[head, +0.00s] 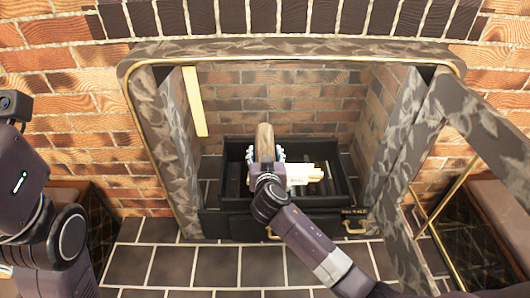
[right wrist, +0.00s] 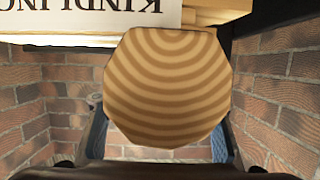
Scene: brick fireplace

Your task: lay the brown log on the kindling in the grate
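The brown log (head: 264,142) is between the fingers of my right gripper (head: 265,156), over the black grate (head: 338,153). The right wrist view shows its ringed end (right wrist: 166,85), with a finger on each side; the grip looks closed on it. The kindling (head: 305,174) lies in the grate, just right of the gripper in the head view, with a white printed label (right wrist: 90,15) in the right wrist view. The gripper hides part of the kindling, and I cannot tell whether the log touches it. My left arm is at the left edge; its gripper is out of view.
The brick firebox (head: 270,95) surrounds the grate at the back and sides, under a dark stone frame with a brass edge (head: 290,62). A pale yellow upright strip (head: 194,101) stands at the left inside. Dark hearth tiles (head: 170,265) in front are clear.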

